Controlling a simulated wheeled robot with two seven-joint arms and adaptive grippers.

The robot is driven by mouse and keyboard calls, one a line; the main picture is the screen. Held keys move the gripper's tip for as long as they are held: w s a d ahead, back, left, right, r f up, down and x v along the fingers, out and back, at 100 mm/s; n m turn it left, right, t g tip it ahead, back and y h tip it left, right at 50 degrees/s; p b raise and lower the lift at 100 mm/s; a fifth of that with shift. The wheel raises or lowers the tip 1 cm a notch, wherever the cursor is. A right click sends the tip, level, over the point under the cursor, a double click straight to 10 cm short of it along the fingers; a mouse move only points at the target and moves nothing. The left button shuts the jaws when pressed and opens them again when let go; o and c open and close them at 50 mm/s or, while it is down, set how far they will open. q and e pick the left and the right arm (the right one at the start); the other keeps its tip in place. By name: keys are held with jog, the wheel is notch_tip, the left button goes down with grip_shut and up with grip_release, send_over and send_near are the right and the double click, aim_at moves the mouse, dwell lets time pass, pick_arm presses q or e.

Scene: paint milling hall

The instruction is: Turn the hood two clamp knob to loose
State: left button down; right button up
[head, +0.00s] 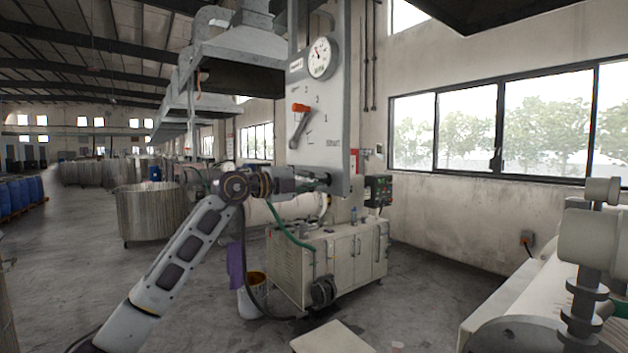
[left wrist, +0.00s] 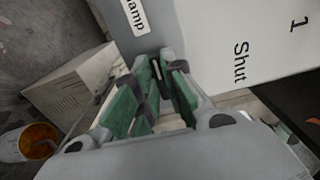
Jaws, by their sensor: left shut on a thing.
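The grey hood panel (head: 325,110) hangs in the middle of the head view. It carries a round dial gauge (head: 320,58) and an orange-tipped lever (head: 300,122) beside printed numbers. My left gripper (head: 322,181) is at the panel's lower edge, shut on the clamp knob, which its fingers almost wholly hide. In the left wrist view the green-padded fingers (left wrist: 163,85) close in next to the panel face (left wrist: 235,45). A label ending in "amp" (left wrist: 133,15) and the printed words "Shut" and "1" show there. The knob's turn position cannot be seen. My right gripper is out of view.
A pale cabinet (head: 335,262) with a green hose stands below the panel. A bucket (head: 251,297) with orange contents is beside it. A large metal vat (head: 150,213) stands behind my left arm. Pale machinery (head: 590,245) fills the right edge. Floor is open at the left.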

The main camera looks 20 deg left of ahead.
pick_arm(q)
jog(key=shift+n, duration=0.3)
jog(key=c, duration=1.5)
grip_release()
jog(key=v, duration=1.2)
